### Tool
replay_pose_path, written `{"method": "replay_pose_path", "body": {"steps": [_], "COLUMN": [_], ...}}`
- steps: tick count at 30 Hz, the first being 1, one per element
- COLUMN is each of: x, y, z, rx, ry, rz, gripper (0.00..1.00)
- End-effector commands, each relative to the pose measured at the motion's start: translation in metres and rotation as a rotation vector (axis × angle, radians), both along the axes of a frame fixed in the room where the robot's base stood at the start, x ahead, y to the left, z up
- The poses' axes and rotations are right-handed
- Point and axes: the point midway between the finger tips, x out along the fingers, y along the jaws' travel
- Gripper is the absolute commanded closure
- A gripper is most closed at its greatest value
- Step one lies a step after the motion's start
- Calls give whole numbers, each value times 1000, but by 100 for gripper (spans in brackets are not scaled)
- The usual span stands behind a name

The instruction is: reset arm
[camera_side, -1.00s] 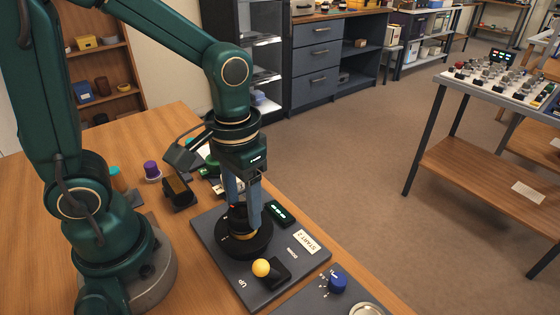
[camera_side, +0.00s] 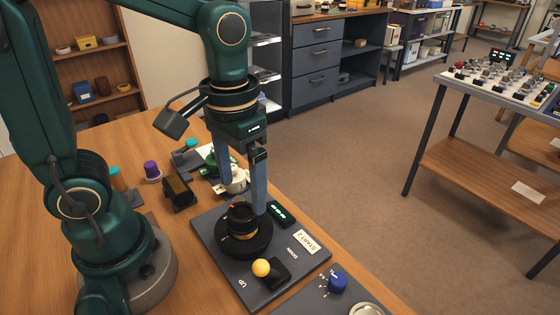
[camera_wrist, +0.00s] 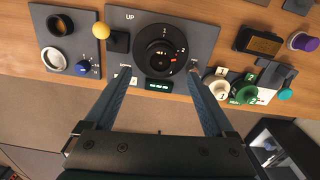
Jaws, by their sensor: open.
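My gripper (camera_side: 241,182) hangs above the grey plate with its two blue fingers spread wide. It is empty. In the wrist view the open fingers (camera_wrist: 160,98) reach toward the plate, with nothing between them. A black ringed lens part (camera_side: 241,220) sits on a round black base on the plate, below and apart from the fingers. It also shows in the wrist view (camera_wrist: 159,54). A yellow ball knob (camera_side: 261,268) stands on the plate near the UP label, and a small black display with green lights (camera_side: 282,213) sits beside the lens.
A second plate with a blue knob (camera_side: 338,282) lies at the front. A black box with an amber screen (camera_side: 179,191), a purple-topped piece (camera_side: 152,171) and a white and green device (camera_side: 236,180) stand behind. A shelf table (camera_side: 490,165) is at right, across open floor.

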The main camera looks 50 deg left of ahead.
Motion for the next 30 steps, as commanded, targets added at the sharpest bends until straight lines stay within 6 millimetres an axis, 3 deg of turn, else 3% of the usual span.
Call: {"method": "replay_pose_path", "body": {"steps": [15, 24, 30], "x": [1, -17, -30], "y": [1, 12, 18], "z": [13, 41, 44], "rx": [-2, -13, 0], "ry": [-20, -254, -417], "rz": [6, 21, -15], "gripper": [11, 11, 11]}}
